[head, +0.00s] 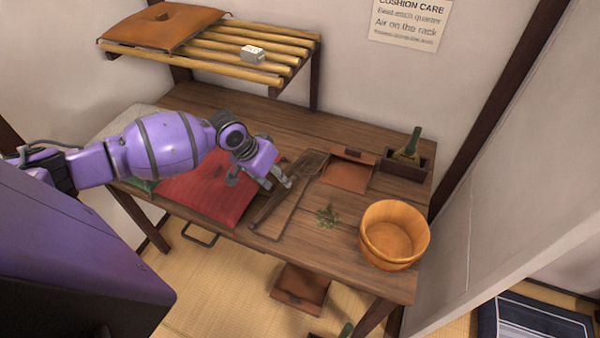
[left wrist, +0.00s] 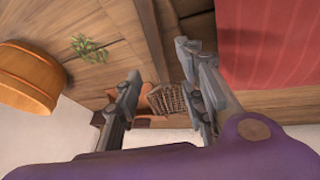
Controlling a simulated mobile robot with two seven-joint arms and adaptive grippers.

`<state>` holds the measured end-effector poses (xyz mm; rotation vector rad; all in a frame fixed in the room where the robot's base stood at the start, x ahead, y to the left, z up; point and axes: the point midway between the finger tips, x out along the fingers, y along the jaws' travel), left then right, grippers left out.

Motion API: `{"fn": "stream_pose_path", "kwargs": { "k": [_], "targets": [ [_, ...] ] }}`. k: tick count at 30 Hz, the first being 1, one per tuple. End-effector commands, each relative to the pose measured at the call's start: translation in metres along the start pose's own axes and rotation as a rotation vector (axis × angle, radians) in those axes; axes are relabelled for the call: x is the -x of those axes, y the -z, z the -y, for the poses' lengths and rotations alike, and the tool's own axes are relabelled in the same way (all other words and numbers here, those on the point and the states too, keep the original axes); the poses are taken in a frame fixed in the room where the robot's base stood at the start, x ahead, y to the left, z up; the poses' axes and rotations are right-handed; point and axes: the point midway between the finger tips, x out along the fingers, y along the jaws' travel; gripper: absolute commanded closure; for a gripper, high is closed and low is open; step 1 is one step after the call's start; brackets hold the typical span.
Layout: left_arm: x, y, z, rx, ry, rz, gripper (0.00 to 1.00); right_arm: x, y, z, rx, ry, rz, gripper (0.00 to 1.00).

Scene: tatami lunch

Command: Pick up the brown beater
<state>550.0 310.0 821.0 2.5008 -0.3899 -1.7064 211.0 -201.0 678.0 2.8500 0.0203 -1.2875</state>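The brown beater (head: 308,163) lies on the wooden table, right of the red cushion (head: 205,190). Its woven head points to the back and its dark handle runs toward the table's front edge. My left gripper (head: 277,182) is above the table beside the beater, with fingers apart and nothing between them held. In the left wrist view, the woven head (left wrist: 168,99) shows between and beyond the fingers of the left gripper (left wrist: 160,65), and the handle runs up the picture. I cannot tell the height gap. My right gripper is not in view.
A wooden tub (head: 395,235) stands at the table's right front, with a green sprig (head: 327,216) to its left. A dark box (head: 405,163) holding a brush is at the back right. A slatted rack (head: 235,55) overhangs the back left.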

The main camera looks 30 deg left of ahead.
Motion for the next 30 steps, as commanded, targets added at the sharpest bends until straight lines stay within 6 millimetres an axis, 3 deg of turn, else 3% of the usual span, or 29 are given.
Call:
{"fn": "stream_pose_path", "kwargs": {
  "k": [9,18,27,30],
  "targets": [
    [-0.044,0.004,0.0,0.001,-0.001,-0.002,0.63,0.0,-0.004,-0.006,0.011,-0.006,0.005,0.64],
    [-0.051,0.005,0.0,-0.001,0.0,-0.003,0.63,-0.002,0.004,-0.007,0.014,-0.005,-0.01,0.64],
    [-0.05,0.004,0.0,-0.001,0.0,-0.003,1.0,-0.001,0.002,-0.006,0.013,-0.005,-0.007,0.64],
    [-0.05,0.004,0.0,-0.001,0.0,-0.003,1.0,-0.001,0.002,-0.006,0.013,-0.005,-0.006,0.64]
  ]
}}
